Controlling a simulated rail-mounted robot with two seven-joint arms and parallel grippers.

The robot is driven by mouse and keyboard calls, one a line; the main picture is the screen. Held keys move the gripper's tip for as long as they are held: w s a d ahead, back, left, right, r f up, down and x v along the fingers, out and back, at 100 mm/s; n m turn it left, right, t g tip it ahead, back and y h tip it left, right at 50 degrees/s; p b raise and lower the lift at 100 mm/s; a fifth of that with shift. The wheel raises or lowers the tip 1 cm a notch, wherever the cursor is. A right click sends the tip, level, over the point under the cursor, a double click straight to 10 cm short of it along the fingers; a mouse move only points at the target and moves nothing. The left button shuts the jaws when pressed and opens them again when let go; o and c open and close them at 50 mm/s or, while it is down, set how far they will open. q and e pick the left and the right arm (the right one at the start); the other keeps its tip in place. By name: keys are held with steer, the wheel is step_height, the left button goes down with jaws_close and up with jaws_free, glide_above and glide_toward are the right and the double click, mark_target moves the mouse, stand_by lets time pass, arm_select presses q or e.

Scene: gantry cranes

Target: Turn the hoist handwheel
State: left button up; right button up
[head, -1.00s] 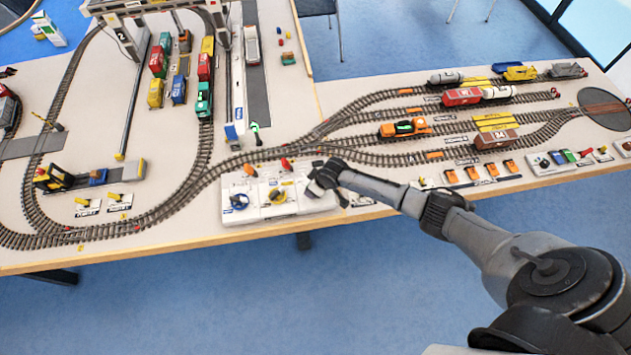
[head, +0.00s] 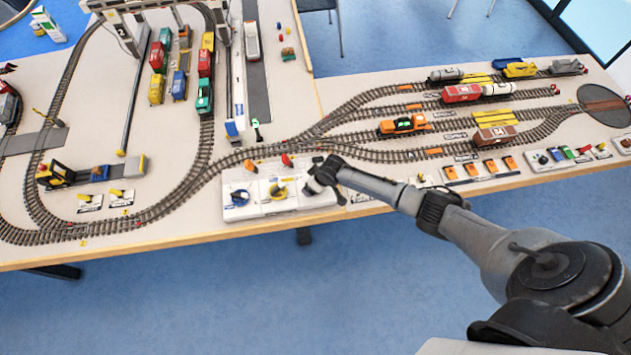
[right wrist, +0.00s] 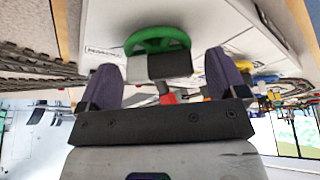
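A white control panel (head: 232,212) at the table's front edge carries a blue handwheel (head: 240,197), a yellow handwheel (head: 279,191) and, at its right end, a green handwheel (right wrist: 157,40) that my gripper hides in the head view. I cannot read which one is labelled hoist. My right gripper (head: 318,184) is at the panel's right end. In the right wrist view its two dark fingers (right wrist: 162,72) stand apart, with the green handwheel just beyond and between them. A grey block shows in the gap; contact with the wheel cannot be told. My left gripper is out of view.
Track and a row of orange switches (head: 490,166) lie behind and right of my forearm. A gantry crane (head: 165,15) stands at the back left. The floor in front of the table is clear.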

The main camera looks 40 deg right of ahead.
steer(key=shift+s+r, duration=0.2)
steer(key=shift+r, duration=0.4)
steer(key=p+v, duration=0.2)
steer(key=v, duration=1)
steer(key=shift+r, duration=0.3)
steer(key=shift+d, duration=0.1)
stand_by(0.4)
